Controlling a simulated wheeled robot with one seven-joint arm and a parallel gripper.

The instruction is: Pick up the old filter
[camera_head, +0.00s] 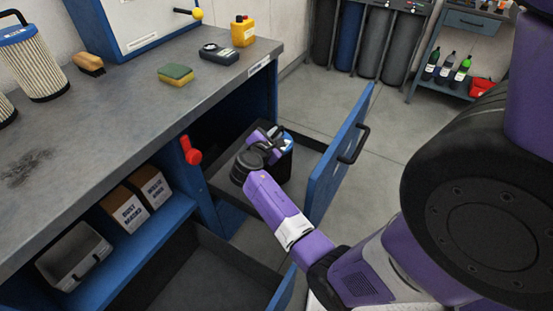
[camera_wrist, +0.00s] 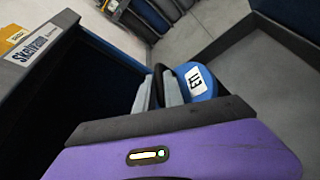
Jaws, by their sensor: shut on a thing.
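A dark filter with a blue top (camera_head: 288,143) is in the open upper drawer (camera_head: 222,187), partly hidden by my arm. In the wrist view its blue cap (camera_wrist: 205,92) carries a white label and a black handle. My gripper (camera_head: 276,136) reaches down into the drawer. In the wrist view its grey fingers (camera_wrist: 158,90) are shut on the black handle. The filter's lower part is hidden, so I cannot tell whether it touches the drawer floor. A pale pleated filter (camera_head: 31,65) with a blue top and black handle stands on the workbench.
The drawer's blue front (camera_head: 338,155) rises right of my gripper. The workbench (camera_head: 120,122) bears a sponge (camera_head: 175,75), brush (camera_head: 88,63), meter (camera_head: 219,53) and yellow bottle (camera_head: 243,31). A lower drawer (camera_head: 190,275) is open. The floor (camera_head: 395,120) beyond is clear.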

